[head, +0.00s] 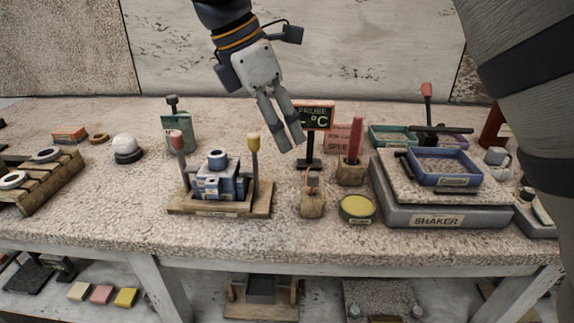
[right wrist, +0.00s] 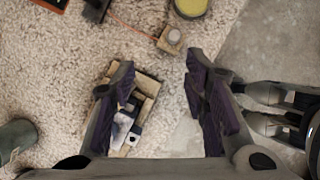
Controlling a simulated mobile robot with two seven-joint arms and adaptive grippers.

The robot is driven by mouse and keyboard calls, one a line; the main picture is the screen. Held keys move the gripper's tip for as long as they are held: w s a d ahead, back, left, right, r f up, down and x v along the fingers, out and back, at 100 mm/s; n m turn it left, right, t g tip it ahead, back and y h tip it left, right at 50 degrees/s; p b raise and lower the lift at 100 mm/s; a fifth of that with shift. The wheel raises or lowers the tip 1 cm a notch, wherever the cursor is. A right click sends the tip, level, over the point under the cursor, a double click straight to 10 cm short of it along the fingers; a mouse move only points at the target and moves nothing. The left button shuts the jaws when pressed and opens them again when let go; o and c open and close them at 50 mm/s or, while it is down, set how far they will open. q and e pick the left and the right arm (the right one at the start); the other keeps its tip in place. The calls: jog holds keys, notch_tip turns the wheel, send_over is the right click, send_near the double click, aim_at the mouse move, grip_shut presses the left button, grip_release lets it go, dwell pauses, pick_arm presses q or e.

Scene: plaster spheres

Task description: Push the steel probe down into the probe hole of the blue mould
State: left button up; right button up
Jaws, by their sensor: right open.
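The blue mould (head: 217,182) stands on a wooden base (head: 200,209) between two upright clamps, one red-topped, one yellow-topped. In the right wrist view the mould (right wrist: 124,126) shows partly behind a finger. Its probe hole cannot be made out. A small wooden block (head: 312,206) stands right of the base; a small grey piece, seemingly the steel probe (head: 312,181), rises from it. From above, a round grey top (right wrist: 174,37) shows on the block, with an orange cord reaching it. My left gripper is not seen.
The probe display (head: 313,117) stands behind the block. A yellow-filled dish (head: 357,208) and a red-handled tool in a wooden holder (head: 351,174) are close by. The shaker (head: 437,218) fills the right. A white ball (head: 124,143) sits left; the bench front is clear there.

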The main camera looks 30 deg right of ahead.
aim_at(312, 174)
jog(key=x, duration=0.3)
jog(key=s+x, duration=0.1)
jog(key=x, duration=0.3)
jog(key=s+x, duration=0.1)
jog(key=x, duration=0.3)
jog(key=shift+d, duration=0.45)
grip_shut()
